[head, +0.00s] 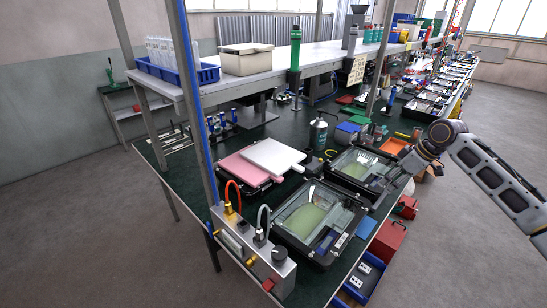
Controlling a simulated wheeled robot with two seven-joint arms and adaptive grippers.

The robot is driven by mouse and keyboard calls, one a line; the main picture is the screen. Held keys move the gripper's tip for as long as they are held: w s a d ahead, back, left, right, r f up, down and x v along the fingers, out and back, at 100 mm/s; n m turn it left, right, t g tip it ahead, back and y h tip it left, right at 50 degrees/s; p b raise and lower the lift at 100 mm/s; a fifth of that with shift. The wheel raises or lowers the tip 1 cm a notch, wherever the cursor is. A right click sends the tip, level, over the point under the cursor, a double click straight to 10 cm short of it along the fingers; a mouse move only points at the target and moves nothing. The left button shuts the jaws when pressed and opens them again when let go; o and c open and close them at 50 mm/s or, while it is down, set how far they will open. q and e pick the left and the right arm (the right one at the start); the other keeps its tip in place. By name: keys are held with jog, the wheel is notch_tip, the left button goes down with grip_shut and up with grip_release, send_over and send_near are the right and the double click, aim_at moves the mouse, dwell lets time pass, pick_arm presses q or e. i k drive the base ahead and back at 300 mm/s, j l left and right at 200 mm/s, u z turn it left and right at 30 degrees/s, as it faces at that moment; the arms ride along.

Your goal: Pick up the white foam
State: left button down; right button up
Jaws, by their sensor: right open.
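The white foam (272,157) is a flat white sheet with a narrow tab at its right corner. It lies partly over a pink sheet (238,168), on top of a dark housing near the middle of the bench. My right gripper (385,188) is to the right of the foam, pointing down and left beside a glass-fronted floodlight housing (355,168). It is apart from the foam and open. Its fingertips are small and dark against the housing. My left gripper is not in view.
A second floodlight housing (312,215) lies in front. A metal control box (245,250) with hoses stands at the near corner.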

aim_at(270, 155)
jog(key=i+j, duration=0.75)
jog(key=j, duration=0.2)
